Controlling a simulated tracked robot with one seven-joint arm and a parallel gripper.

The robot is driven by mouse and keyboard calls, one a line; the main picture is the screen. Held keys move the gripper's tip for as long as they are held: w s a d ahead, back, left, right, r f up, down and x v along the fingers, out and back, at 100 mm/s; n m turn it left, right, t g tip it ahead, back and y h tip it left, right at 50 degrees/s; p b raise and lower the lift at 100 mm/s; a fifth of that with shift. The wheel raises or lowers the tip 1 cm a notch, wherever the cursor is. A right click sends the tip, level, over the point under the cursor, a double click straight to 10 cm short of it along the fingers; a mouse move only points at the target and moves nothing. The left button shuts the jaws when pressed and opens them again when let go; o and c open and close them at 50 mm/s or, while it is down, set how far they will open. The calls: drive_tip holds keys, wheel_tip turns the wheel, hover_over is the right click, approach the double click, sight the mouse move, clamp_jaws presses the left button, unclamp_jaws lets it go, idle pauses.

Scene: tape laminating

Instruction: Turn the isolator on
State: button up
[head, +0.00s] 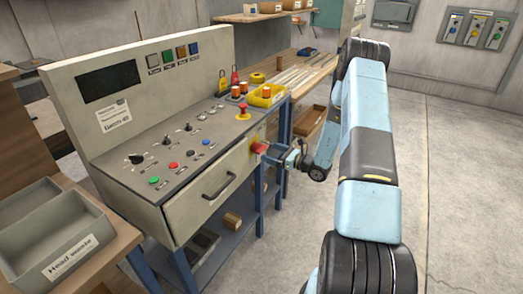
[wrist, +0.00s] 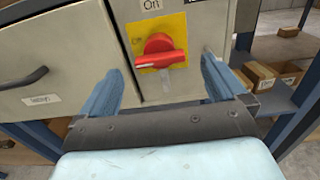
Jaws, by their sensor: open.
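The isolator is a red rotary handle (wrist: 158,52) on a yellow plate (wrist: 176,28), on the cabinet front. Its grip bar lies roughly level in the wrist view. A label reading "On" (wrist: 152,4) sits above the plate. In the head view the red handle (head: 259,147) shows at the right end of the console front. My gripper (wrist: 160,72) is open, with one blue finger on each side of the handle in the picture. In the head view my gripper (head: 269,154) is right at the handle.
A drawer with a black handle (head: 219,187) is left of the isolator. A red mushroom button (head: 243,110) and a yellow bin (head: 266,95) are on the console top. Blue shelf posts and boxes (wrist: 259,76) stand at right. Open floor (head: 440,160) lies right of my arm.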

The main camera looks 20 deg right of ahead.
sight(264, 149)
drive_tip(key=shift+x, duration=2.95)
drive_tip(key=shift+c, duration=0.4)
drive_tip(key=c, duration=1.4)
